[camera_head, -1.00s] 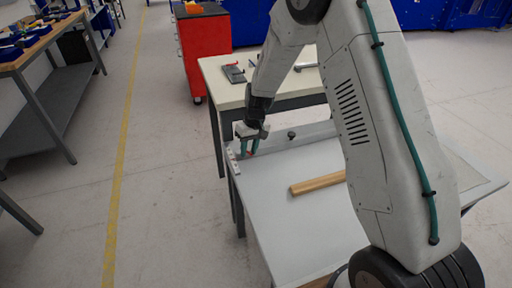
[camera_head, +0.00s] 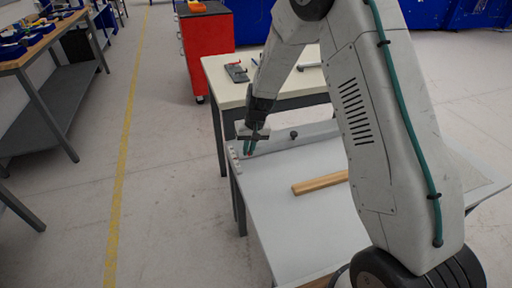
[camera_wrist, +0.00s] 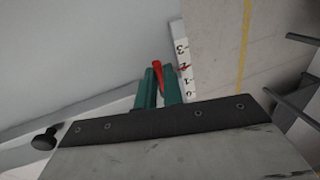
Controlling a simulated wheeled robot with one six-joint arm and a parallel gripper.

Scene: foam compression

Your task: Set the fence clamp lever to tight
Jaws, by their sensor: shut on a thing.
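The red clamp lever (camera_wrist: 159,76) shows in the wrist view between the two teal fingers of my gripper (camera_wrist: 158,92). My gripper is shut on it, and the lever's upper end sticks out past the fingertips. In the head view my gripper (camera_head: 249,148) is low at the far left corner of the grey table, by the fence (camera_head: 310,140). The lever's lower part is hidden by the fingers and gripper body. A white numbered scale (camera_wrist: 183,70) stands just right of the lever in the wrist view, with a red mark on it.
A wooden strip (camera_head: 320,183) lies on the grey tabletop (camera_head: 290,220). A black knob (camera_head: 293,134) sits on the fence and shows in the wrist view (camera_wrist: 45,138). A second table (camera_head: 225,90) with tools stands behind. The front left of the tabletop is clear.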

